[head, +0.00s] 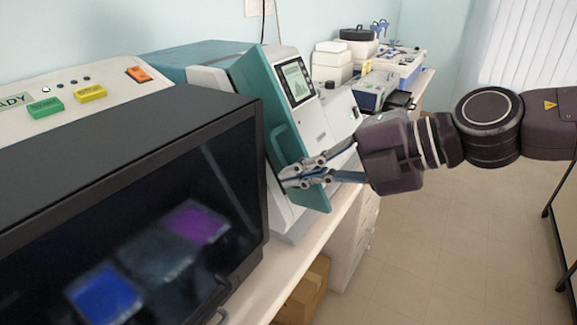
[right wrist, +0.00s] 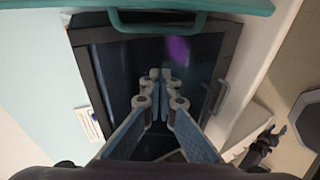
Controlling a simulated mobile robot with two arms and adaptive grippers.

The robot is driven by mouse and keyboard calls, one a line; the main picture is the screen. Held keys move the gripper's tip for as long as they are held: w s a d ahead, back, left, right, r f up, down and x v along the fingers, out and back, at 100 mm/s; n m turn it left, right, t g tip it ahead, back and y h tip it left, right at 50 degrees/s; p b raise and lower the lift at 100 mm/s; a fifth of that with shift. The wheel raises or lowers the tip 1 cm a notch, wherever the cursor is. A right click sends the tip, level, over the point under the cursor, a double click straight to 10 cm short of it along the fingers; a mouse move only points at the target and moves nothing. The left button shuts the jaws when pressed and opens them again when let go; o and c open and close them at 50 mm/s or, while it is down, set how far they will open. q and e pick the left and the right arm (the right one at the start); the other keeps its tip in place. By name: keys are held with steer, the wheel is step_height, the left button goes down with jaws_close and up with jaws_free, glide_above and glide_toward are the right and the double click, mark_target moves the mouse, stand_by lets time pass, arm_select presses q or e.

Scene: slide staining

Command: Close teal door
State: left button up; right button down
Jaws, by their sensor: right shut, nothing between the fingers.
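The teal door (head: 262,88) stands swung out at an angle from the white machine, with its handle (head: 279,143) on the face toward the left. My right gripper (head: 287,176) reaches in from the right. Its fingers are shut and empty at the lower part of the door; I cannot tell if they touch it. In the right wrist view the shut fingertips (right wrist: 160,74) point toward a dark-windowed box, and the door's teal handle (right wrist: 158,24) crosses the top. A small dark gripper shape, likely my left one (right wrist: 268,140), shows at lower right, too small to read.
The dark-windowed box (head: 150,130) stands close to the left of the door, with a panel of coloured buttons (head: 90,93) behind it. Further white devices (head: 333,68) stand along the bench beyond. The floor (head: 440,230) to the right is clear.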

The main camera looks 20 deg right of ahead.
steer(key=w, duration=0.1)
steer(key=w+f+p, duration=0.1)
steer(key=w, duration=0.1)
steer(key=w+f+p, duration=0.1)
steer(key=w, duration=0.1)
steer(key=shift+d, duration=0.25)
steer(key=shift+a, duration=0.1)
stand_by(0.3)
